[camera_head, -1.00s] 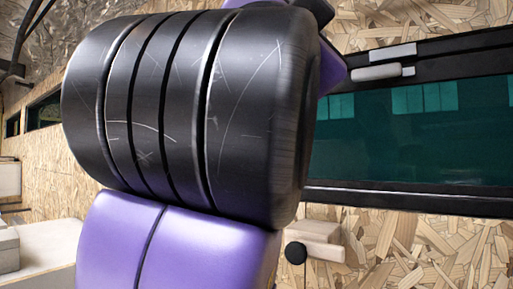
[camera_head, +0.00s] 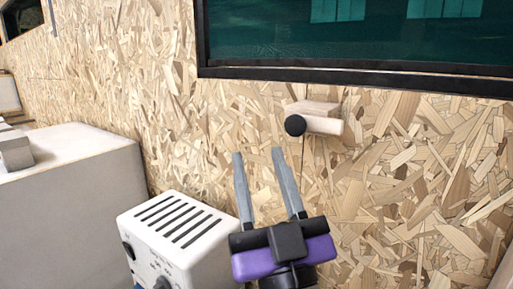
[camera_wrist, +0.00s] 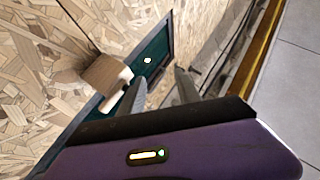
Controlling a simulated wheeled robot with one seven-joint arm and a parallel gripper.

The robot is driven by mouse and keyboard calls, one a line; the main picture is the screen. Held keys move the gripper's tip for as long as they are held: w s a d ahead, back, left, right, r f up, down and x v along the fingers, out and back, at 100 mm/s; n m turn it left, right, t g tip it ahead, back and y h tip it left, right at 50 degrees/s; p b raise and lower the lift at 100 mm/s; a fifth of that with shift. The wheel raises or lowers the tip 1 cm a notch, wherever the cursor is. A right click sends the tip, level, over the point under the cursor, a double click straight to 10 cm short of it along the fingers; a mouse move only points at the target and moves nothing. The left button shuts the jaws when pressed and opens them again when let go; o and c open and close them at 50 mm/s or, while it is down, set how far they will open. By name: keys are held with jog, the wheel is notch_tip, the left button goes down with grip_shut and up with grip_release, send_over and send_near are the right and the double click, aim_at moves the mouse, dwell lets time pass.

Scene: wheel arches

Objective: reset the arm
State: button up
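My gripper (camera_head: 257,156) is in the lower middle of the head view, with a purple and black body and two grey fingers pointing up. The fingers stand apart with nothing between them. In the wrist view the two grey fingers (camera_wrist: 160,82) also show apart and empty, above the purple gripper body. Part of my arm below the gripper is cut off by the bottom edge of the head view.
A wooden peg block (camera_head: 318,118) with a black knob (camera_head: 295,125) sits on the chipboard wall (camera_head: 165,85) beyond my fingers. A white slotted box (camera_head: 172,235) stands left of my gripper. A pale cabinet (camera_head: 70,205) is farther left. A dark-framed window (camera_head: 350,35) is above.

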jog(key=s+d+f+g, duration=0.1)
jog(key=s+d+f, duration=0.25)
jog(key=f, duration=0.45)
jog(key=s+d+f+g+b, duration=0.1)
jog(key=s+d+f, duration=0.25)
jog(key=f, duration=0.35)
jog(key=s+d+f+g, duration=0.25)
jog(key=s+f, duration=0.25)
jog(key=f, duration=0.3)
jog(key=s+d+f+m+g+h+b, duration=0.1)
jog(key=s+d+f+m+g+h, duration=0.1)
jog(key=s+d+f, duration=0.3)
jog(key=s+d+f+m+g+h+b, duration=0.1)
jog(key=s+d+f+g+h, duration=0.2)
jog(key=s+f, duration=0.9)
jog(key=s+d+h, duration=0.1)
jog(key=s+d, duration=0.1)
jog(key=s, duration=0.2)
jog(key=shift+s+m+h, duration=0.25)
jog(key=shift+m+h, duration=0.05)
jog(key=shift+m, duration=0.1)
jog(key=shift+g, duration=0.25)
jog(key=shift+c, duration=0.2)
